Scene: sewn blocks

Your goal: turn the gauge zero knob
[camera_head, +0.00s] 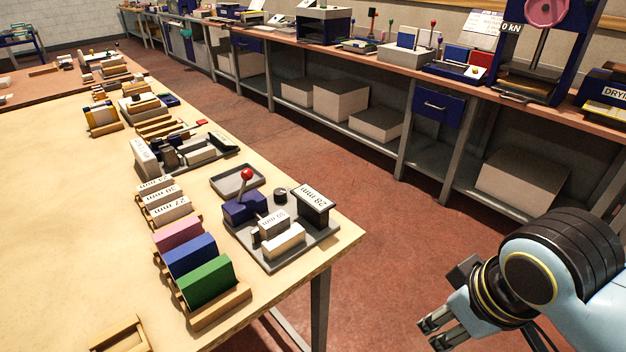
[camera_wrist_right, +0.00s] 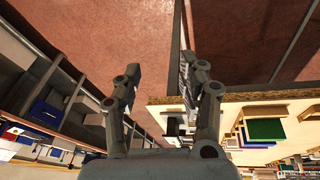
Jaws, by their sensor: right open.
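A small dark round knob (camera_head: 280,194) stands on a grey fixture plate (camera_head: 270,262) near the table's right corner, in the head view. I cannot tell for sure that it is the gauge zero knob. Beside it are a blue block with a red-ball lever (camera_head: 246,190) and a dark stand labelled 28 mm (camera_head: 313,206). My right gripper (camera_head: 434,332) is open and empty, off the table to the lower right and well apart from the fixture. Its spread fingers (camera_wrist_right: 160,72) show in the right wrist view over floor and table edge. My left gripper is not in view.
Pink, blue and green blocks (camera_head: 207,282) stand in a wooden rack left of the fixture. A shallow grey tray (camera_head: 238,180) lies behind it. A long workbench (camera_head: 400,68) with machines runs along the back. Red floor lies open between table and bench.

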